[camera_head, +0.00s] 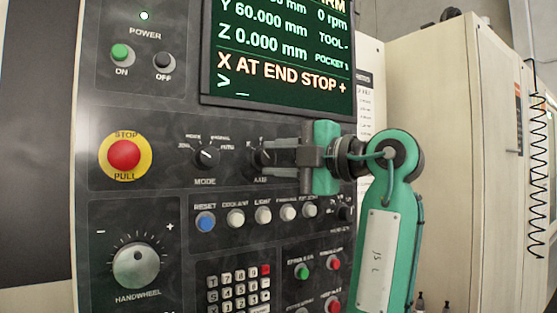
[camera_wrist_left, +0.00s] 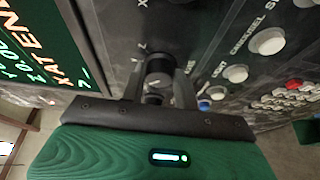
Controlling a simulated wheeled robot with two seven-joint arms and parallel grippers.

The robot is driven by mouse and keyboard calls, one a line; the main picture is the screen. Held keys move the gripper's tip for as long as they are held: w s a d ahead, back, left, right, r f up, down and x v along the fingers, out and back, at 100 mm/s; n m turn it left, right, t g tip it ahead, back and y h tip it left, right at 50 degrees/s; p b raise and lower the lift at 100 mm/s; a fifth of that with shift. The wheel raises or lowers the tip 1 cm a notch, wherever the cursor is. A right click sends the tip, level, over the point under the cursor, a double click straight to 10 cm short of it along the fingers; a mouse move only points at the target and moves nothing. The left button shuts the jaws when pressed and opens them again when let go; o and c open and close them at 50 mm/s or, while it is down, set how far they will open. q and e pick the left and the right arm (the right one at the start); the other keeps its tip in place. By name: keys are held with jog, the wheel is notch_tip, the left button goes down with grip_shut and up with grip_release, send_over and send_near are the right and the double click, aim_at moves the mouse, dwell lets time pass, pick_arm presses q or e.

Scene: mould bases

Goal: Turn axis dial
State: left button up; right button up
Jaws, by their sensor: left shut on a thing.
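The axis dial (camera_head: 262,156) is a small black knob on the dark control panel, right of the MODE dial. It also shows in the left wrist view (camera_wrist_left: 159,65). My left gripper (camera_head: 272,156) reaches it from the right in the head view. Its two grey fingers are shut on the dial, one on each side, as the left wrist view (camera_wrist_left: 158,84) shows. The fingers partly cover the dial and its label, so I cannot read which axis it points to. My right gripper is not in view.
The screen (camera_head: 280,50) above reads "X AT END STOP +". The MODE dial (camera_head: 206,155) and red stop button (camera_head: 124,155) are to the left. A row of round buttons (camera_head: 263,214) lies just below the fingers. The handwheel (camera_head: 136,266) is lower left.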

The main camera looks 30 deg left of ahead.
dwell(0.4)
pick_arm(q)
jog(key=o, duration=1)
jog(key=d+b, duration=0.1)
jog(key=d, duration=1.3)
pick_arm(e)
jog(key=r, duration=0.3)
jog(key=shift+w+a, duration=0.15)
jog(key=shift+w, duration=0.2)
pick_arm(q)
jog(key=shift+a, duration=0.1)
